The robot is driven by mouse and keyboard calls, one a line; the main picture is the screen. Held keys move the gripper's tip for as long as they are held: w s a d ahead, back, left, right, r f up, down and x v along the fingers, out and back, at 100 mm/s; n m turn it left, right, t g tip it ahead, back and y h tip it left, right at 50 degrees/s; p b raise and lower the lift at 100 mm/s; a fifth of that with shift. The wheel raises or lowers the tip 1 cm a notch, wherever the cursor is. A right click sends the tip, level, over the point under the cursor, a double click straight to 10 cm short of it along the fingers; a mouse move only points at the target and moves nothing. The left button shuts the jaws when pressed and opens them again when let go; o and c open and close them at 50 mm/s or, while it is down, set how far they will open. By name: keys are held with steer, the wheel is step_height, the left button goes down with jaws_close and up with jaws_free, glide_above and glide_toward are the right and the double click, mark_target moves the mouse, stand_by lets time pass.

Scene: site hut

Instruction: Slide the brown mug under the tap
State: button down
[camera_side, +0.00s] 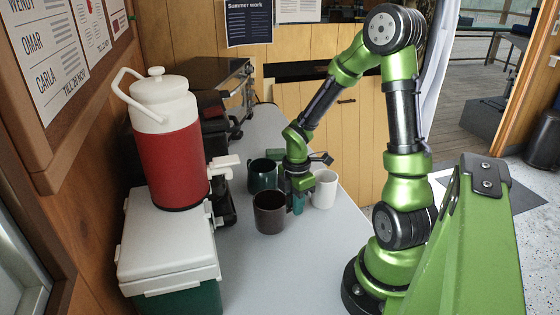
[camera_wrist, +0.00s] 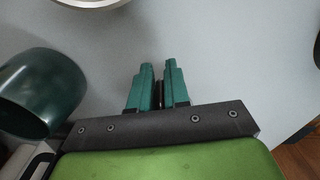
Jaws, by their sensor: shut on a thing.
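The brown mug (camera_side: 269,214) stands upright on the counter, nearest the camera of the three mugs. My gripper (camera_side: 297,203) points down at the mug's right side. Its teal fingers (camera_wrist: 158,88) are closed with a thin dark piece between them, apparently the mug's handle. The mug's body does not show in the wrist view. The white tap (camera_side: 226,163) sticks out to the right from the red jug (camera_side: 180,165), above and to the left of the brown mug. The mug is apart from the spot below the tap.
A dark green mug (camera_side: 262,176) stands just behind the brown mug; it also shows in the wrist view (camera_wrist: 42,92). A white mug (camera_side: 325,189) stands right of my gripper. The jug rests on a white-lidded cooler box (camera_side: 170,250). Bare counter (camera_side: 255,270) lies in front.

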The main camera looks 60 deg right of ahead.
mark_target(270, 226)
steer(key=shift+w+a+f, duration=0.2)
steer(key=shift+w+a, duration=0.25)
steer(key=shift+a, duration=1.05)
steer(key=shift+w+a+f, duration=0.25)
steer(key=shift+w+a, duration=0.2)
steer(key=shift+a, duration=1.05)
steer(key=shift+w+a+f, duration=0.2)
steer(key=shift+w+a, duration=0.25)
steer(key=shift+a, duration=1.05)
steer(key=shift+f, duration=0.25)
steer(key=c, duration=1)
jaws_free()
